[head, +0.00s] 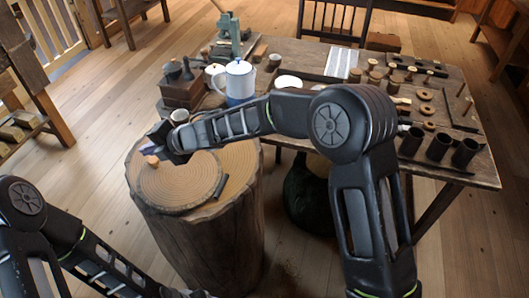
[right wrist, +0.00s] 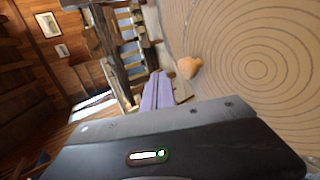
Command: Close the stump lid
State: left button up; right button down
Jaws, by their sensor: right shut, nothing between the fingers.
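The stump (head: 205,245) stands upright in front of the table. Its round ringed lid (head: 182,184) lies flat on the top, and I see no raised edge. The lid also fills the right side of the right wrist view (right wrist: 255,68). A small wooden knob (head: 152,160) sits near the lid's far left edge and shows in the wrist view (right wrist: 188,67). A dark strip (head: 220,187) lies at the lid's right edge. My right gripper (head: 166,143) is shut and empty just beyond the knob; contact cannot be told. My left arm is at the lower left, its gripper out of frame.
The wooden table (head: 315,91) stands behind and right of the stump, holding a white and blue pot (head: 238,80), a wooden box (head: 182,93), dark cups (head: 438,147) and several small turned pieces. The floor left of the stump is clear.

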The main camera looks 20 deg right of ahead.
pick_arm(q)
jog(key=shift+f+b, duration=0.45)
jog(key=shift+f, duration=0.1)
pick_arm(e)
jog(key=shift+w+a+f, duration=0.1)
jog(key=shift+a+f, duration=0.1)
jog(key=shift+f, duration=0.35)
jog(key=shift+w+a+f, duration=0.1)
jog(key=shift+a+f, duration=0.1)
jog(key=shift+f, duration=0.35)
jog(key=shift+r, duration=0.1)
jog(key=shift+r, duration=0.2)
notch_tip(320, 180, up, 6)
jog(key=p, duration=0.4)
jog(key=shift+p, duration=0.3)
pick_arm(q)
notch_tip(320, 180, up, 8)
jog(key=d+p, duration=0.1)
jog(key=p, duration=0.3)
jog(key=shift+r+p, duration=0.2)
jog(key=shift+p, duration=0.15)
pick_arm(e)
notch_tip(320, 180, up, 7)
jog(key=shift+s+a+r, duration=0.2)
jog(key=shift+s+a, duration=0.05)
jog(key=shift+s, duration=0.05)
